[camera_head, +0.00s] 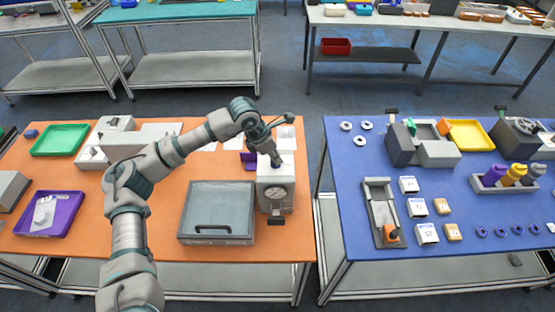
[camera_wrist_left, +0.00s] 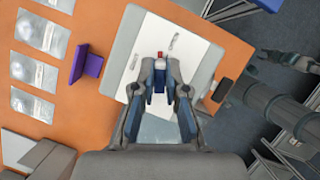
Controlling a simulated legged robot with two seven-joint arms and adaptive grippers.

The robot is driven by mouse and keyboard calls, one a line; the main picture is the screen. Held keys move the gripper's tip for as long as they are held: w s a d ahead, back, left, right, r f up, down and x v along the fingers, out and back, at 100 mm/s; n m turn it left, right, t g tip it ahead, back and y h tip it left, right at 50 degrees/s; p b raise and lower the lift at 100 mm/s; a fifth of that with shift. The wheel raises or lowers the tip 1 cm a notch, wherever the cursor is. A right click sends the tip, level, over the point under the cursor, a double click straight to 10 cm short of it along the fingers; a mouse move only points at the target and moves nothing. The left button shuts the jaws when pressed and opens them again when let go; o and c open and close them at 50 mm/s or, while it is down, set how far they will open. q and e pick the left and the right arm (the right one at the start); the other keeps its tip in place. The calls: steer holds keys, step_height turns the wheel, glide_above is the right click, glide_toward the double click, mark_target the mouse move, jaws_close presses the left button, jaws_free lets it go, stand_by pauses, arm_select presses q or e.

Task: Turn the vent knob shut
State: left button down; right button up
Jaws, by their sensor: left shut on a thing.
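A pale grey box-shaped device (camera_head: 276,190) stands near the right edge of the orange table, with a round dial on its front face. My left gripper (camera_head: 275,160) reaches down onto the top of this device. In the left wrist view, the fingers of the left gripper (camera_wrist_left: 160,92) are closed around a small dark blue piece on the device's white top (camera_wrist_left: 186,52), which looks like the vent knob (camera_wrist_left: 159,75). A small red mark shows just beyond it. The fingers hide most of the knob, so its exact angle cannot be told. My right gripper is not seen.
A grey lidded case (camera_head: 217,212) stands left of the device. A purple holder (camera_head: 248,160) is behind it, near flat clear packets (camera_wrist_left: 34,72). A gap separates the orange table from the blue table (camera_head: 350,215), which holds several items.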

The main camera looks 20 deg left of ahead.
arm_select(q)
steer(key=n+b, duration=0.1)
steer(key=n, duration=0.1)
steer(key=n+t+y+b, duration=0.1)
steer(key=n+b, duration=0.1)
steer(key=shift+s+f+n+y, duration=0.1)
steer(key=shift+f+n+y, duration=0.2)
steer(key=shift+f, duration=0.1)
steer(key=n+y+b, duration=0.1)
steer(key=n, duration=0.2)
steer(key=n+y+b, duration=0.1)
steer(key=n+b, duration=0.1)
steer(key=n, duration=0.1)
steer(key=shift+s+d+t, duration=0.1)
steer(key=shift+t, duration=0.2)
steer(key=shift+r+n+y+b, duration=0.1)
steer(key=shift+n+y+b, duration=0.45)
steer(key=shift+n, duration=0.85)
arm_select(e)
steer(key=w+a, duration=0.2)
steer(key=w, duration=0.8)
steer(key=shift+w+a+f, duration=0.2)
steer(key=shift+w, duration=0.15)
arm_select(q)
steer(key=c, duration=1.2)
jaws_free()
steer(key=shift+s+r, duration=0.1)
steer(key=shift+r, duration=0.05)
